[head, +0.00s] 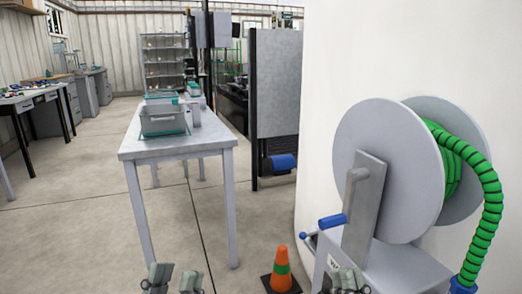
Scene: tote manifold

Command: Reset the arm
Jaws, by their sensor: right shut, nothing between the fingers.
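My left gripper (174,281) shows at the bottom edge, in front of the grey table. Its two fingers stand apart with bare floor between them, so it is open and empty. My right gripper (346,282) shows at the bottom edge, in front of the hose reel's base. Its fingers are close together, shut with nothing in them. Only the tips of both grippers are in view; the arms are hidden below the frame.
A hose reel (385,165) with a green hose (489,205) stands close on the right. An orange cone (281,270) stands beside it. A grey table (165,148) with a grey tote (163,124) stands ahead. Open floor (70,225) lies to the left.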

